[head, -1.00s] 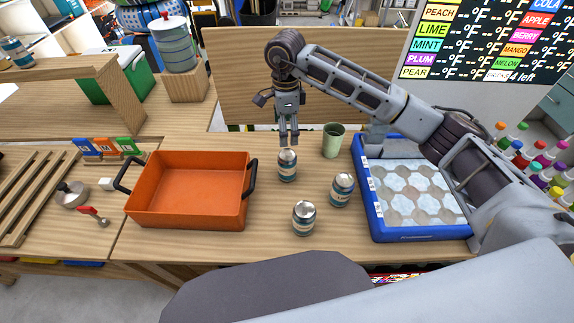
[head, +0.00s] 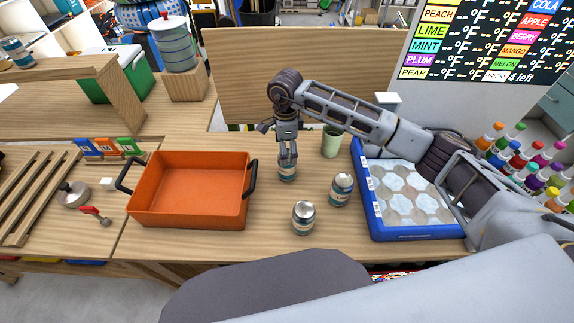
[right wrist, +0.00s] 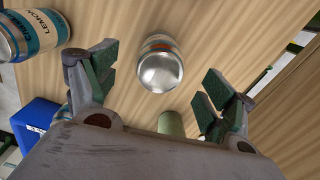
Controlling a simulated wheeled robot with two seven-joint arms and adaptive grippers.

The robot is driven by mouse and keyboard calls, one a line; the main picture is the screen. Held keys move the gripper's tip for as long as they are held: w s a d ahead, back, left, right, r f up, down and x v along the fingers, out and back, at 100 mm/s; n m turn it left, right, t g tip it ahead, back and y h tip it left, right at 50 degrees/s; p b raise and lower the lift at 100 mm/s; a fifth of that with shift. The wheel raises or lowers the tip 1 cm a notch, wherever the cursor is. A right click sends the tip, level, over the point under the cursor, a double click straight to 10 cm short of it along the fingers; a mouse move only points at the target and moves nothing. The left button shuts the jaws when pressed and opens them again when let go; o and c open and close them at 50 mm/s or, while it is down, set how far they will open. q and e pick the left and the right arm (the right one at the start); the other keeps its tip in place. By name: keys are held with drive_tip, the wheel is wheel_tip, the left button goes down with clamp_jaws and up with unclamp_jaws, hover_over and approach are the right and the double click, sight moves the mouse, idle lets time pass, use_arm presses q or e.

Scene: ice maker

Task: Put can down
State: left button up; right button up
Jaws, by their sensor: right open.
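One can (head: 287,174) with a silver top and teal-and-white label stands upright on the table, right of the orange tray. My right gripper (head: 287,157) comes down over it from above. In the right wrist view this can (right wrist: 160,65) shows between and just beyond the open fingers (right wrist: 162,90), with gaps on both sides. Two more upright cans stand nearer the front: one (head: 341,190) to the right and one (head: 303,218) in front. A can labelled LEMON (right wrist: 32,32) shows at the upper left of the wrist view. My left gripper is out of view.
The orange tray (head: 190,192) is empty. A green cup (head: 331,142) stands close behind the can and to the right. A blue ice tray (head: 418,235) lies to the right, under my right arm. Clear table lies between the orange tray and the cans.

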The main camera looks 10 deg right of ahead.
idle(0.3)
drive_tip(key=shift+d+f+p, duration=0.1)
drive_tip(key=shift+f+p, duration=0.2)
drive_tip(key=shift+f, duration=0.5)
drive_tip(key=shift+f+p, duration=0.45)
drive_tip(key=shift+f, duration=1.4)
drive_tip(key=shift+d, duration=0.1)
drive_tip(key=shift+c, duration=0.5)
drive_tip(key=c, duration=1.2)
drive_tip(key=shift+w+r, duration=0.1)
drive_tip(key=shift+r, duration=0.05)
drive_tip(key=shift+c, duration=0.2)
drive_tip(key=shift+r+b, duration=0.9)
drive_tip(key=shift+r, duration=4.05)
